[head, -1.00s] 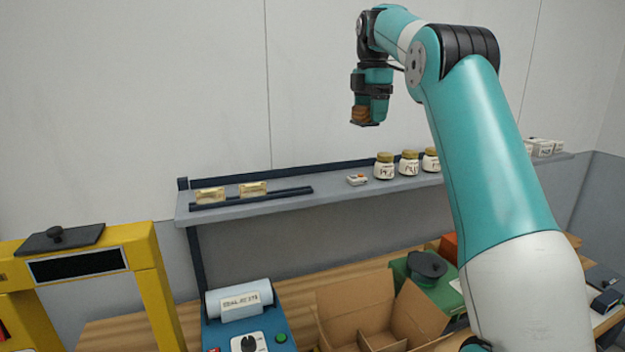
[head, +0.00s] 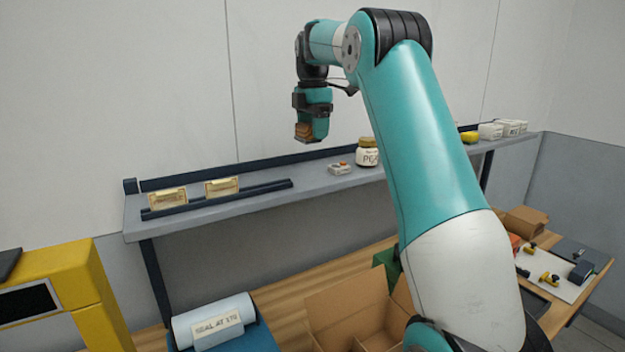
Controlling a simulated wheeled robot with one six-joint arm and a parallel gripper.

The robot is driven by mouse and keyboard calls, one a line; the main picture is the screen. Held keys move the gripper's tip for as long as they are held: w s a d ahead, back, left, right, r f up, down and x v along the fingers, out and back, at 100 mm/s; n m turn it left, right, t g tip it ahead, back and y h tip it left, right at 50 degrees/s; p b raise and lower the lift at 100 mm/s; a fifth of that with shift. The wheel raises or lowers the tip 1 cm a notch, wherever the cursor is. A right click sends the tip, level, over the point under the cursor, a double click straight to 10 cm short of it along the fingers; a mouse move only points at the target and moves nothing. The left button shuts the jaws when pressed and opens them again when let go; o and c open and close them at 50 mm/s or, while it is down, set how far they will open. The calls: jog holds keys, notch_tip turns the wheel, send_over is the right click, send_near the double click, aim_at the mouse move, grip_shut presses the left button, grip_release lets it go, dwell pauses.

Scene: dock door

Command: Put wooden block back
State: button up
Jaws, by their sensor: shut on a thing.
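The wooden block (head: 303,132) is a small brown piece at the lower end of my gripper (head: 307,136). My gripper is shut on it, pointing down, and holds it in the air above the grey shelf (head: 262,202). The fingers hide part of the block. On the shelf, two yellowish blocks with labels (head: 168,198) (head: 221,187) stand behind a dark rail at the left. A small white and red item (head: 340,168) and a labelled jar (head: 367,153) sit to the right of my gripper.
An open cardboard box (head: 335,305) stands on the wooden bench below the shelf. A roll (head: 212,318) labelled "SEAL AT" and a yellow frame (head: 75,295) are at the lower left. White boxes (head: 507,128) sit at the shelf's far right. Bare shelf shows between the rail and the white and red item.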

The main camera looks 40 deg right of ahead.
aim_at(313, 177)
notch_tip(313, 177, down, 10)
jog(key=p, duration=0.2)
jog(key=shift+s+r+p, duration=0.1)
jog(key=shift+r+p, duration=0.05)
jog(key=shift+p, duration=0.15)
jog(key=o, duration=0.9)
notch_tip(313, 177, up, 12)
jog(key=shift+r+b, duration=0.1)
jog(key=shift+b, duration=0.2)
